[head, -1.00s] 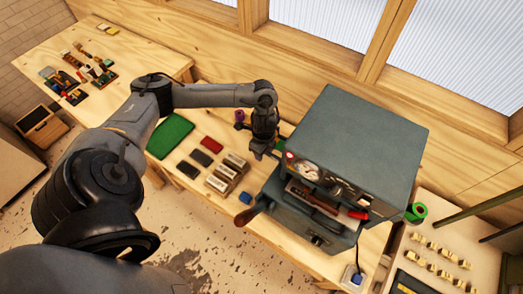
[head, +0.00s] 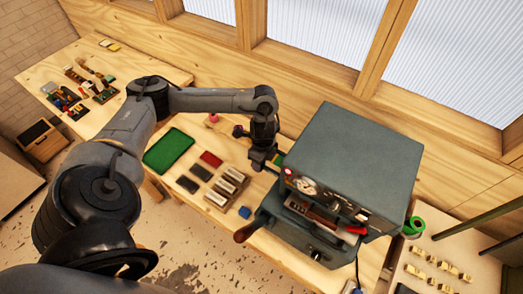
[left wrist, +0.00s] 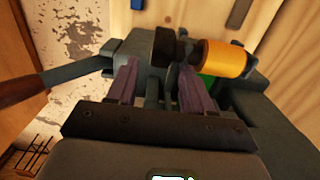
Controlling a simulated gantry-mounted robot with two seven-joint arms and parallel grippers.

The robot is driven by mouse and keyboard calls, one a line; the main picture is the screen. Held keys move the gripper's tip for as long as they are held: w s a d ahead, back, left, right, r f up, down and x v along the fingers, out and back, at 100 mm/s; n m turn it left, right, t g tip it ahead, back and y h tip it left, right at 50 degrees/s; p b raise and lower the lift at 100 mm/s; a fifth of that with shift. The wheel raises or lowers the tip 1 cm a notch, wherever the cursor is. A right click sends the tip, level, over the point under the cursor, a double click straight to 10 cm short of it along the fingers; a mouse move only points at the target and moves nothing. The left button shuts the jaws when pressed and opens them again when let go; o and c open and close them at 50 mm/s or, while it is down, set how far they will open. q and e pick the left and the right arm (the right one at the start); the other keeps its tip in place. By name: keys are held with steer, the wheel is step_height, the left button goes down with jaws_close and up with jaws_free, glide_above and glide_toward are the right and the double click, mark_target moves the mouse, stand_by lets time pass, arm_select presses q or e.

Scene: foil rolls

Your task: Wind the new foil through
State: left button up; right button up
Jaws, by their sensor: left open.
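The grey-green foil machine (head: 350,150) stands on the bench, with a wooden-handled lever (head: 247,231) on its near left side. My left gripper (head: 258,163) points down just left of the machine. In the left wrist view my left gripper (left wrist: 159,85) is open, its two purple-grey fingers apart and nothing held between them. A gold-orange foil roll (left wrist: 222,58) lies beyond the right finger, with a black round knob or roller end (left wrist: 165,45) beside it, beyond the gap. A green piece (left wrist: 207,85) shows partly behind the right finger. My right gripper is not in view.
A pink spool (head: 213,118) stands behind. A green roll (head: 413,226) is at the right. The bench's front left is bare.

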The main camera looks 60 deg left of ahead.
arm_select(q)
steer(key=shift+r+p, duration=1.1)
steer(key=shift+r, duration=1.7)
